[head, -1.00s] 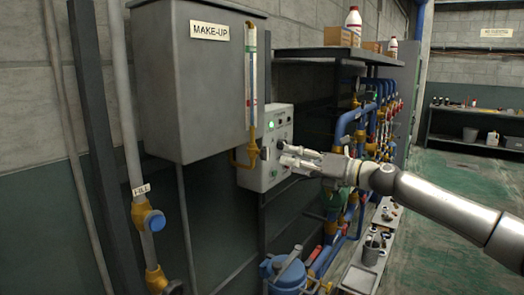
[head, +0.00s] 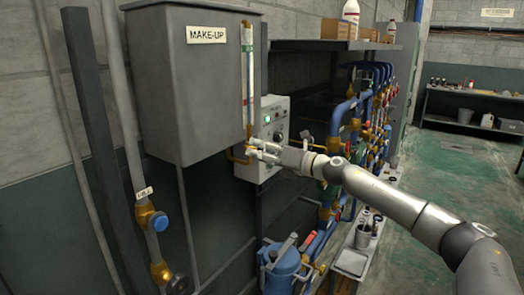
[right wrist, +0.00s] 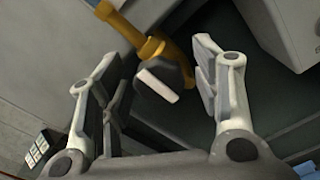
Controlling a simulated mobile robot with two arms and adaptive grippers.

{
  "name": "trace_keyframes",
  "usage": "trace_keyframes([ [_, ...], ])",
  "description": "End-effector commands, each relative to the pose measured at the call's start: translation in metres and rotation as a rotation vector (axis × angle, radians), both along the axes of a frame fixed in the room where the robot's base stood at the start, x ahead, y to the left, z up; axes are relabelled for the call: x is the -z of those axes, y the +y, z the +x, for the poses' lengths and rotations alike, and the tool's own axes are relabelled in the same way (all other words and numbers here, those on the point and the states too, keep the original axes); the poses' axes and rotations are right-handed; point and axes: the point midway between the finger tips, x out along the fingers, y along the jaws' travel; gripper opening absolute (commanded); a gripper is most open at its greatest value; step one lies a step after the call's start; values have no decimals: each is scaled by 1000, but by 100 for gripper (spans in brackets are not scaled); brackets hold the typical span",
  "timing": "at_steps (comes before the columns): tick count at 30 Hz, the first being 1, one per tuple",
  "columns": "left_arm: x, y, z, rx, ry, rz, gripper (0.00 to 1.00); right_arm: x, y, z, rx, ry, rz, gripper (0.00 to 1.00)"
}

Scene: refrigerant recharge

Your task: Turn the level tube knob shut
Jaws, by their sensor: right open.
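The level tube (head: 247,75) runs upright on the right side of the grey MAKE-UP tank, with a brass pipe at its foot. In the right wrist view, the brass valve (right wrist: 125,27) carries a dark knob with a pale bar (right wrist: 158,84) across its face. My right gripper (head: 254,151) is at the tube's foot and hides most of the knob in the head view. In the right wrist view, my right gripper (right wrist: 157,75) is open, with the knob between its spread fingers; I see no clear contact. My left gripper is not in view.
The MAKE-UP tank (head: 190,110) is just left of the valve. A grey control box (head: 274,118) is close behind my gripper. A fill pipe with a blue knob (head: 160,221) stands at left. Blue pipes (head: 340,115) and a blue cylinder (head: 284,270) are to the right.

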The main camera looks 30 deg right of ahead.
Motion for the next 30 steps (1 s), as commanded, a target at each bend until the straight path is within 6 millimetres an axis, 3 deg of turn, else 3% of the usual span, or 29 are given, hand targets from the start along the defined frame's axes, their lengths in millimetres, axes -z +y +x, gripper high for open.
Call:
trace_keyframes([
  [3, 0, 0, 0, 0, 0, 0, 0, 0, 0, 0, 0, 0, 0, 55],
  [13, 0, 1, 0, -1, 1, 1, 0, 0, 0, 0, 0, 0, 1, 12],
  [23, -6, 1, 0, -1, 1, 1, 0, -1, 0, 0, 0, 18, 40, 11],
  [30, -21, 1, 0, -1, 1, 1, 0, -3, 0, 0, -1, 73, 173, 11],
])
